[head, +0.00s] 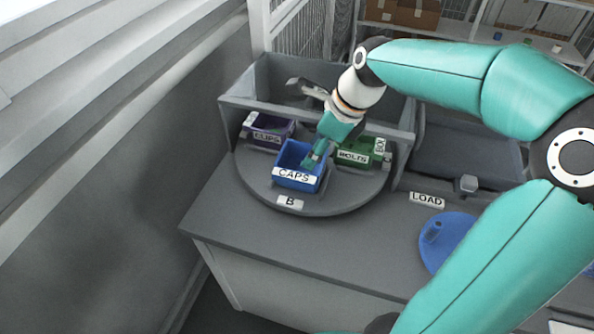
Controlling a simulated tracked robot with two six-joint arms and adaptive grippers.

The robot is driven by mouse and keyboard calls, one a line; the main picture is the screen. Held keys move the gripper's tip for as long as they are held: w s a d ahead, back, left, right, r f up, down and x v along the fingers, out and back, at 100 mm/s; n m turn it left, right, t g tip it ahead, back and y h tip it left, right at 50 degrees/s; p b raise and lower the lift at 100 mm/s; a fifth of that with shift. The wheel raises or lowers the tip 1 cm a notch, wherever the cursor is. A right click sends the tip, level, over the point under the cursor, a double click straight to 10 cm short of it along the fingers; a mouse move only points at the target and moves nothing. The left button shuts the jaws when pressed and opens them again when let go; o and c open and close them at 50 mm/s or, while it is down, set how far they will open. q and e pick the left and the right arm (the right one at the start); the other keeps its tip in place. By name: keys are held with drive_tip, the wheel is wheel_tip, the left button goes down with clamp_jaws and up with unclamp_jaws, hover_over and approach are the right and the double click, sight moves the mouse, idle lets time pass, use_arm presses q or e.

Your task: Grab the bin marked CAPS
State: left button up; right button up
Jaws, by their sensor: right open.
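The blue bin marked CAPS (296,179) sits at the front of a round grey turntable (243,184) labelled B. My right gripper (315,158) reaches down from above at the right side of this bin, with its fingertips at the bin's right wall. The gripper is open. I cannot tell whether a finger touches the wall or is inside the bin. My left gripper is not in view.
A purple bin marked CLIPS (266,132) stands behind left and a green bin marked BOLTS (354,154) behind right. A grey partition (234,108) rises behind them. A blue disc (437,238) lies by the LOAD label (427,199). The counter's front left is clear.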

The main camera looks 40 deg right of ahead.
sight(295, 175)
drive_tip(key=x, duration=0.9)
drive_tip(key=shift+w+a+f+p, duration=0.1)
drive_tip(key=shift+a+f+p, duration=0.05)
drive_tip(key=shift+a+p, duration=0.2)
drive_tip(key=shift+w+f, duration=0.15)
drive_tip(key=shift+f, duration=0.3)
drive_tip(key=shift+f, duration=0.2)
clamp_jaws()
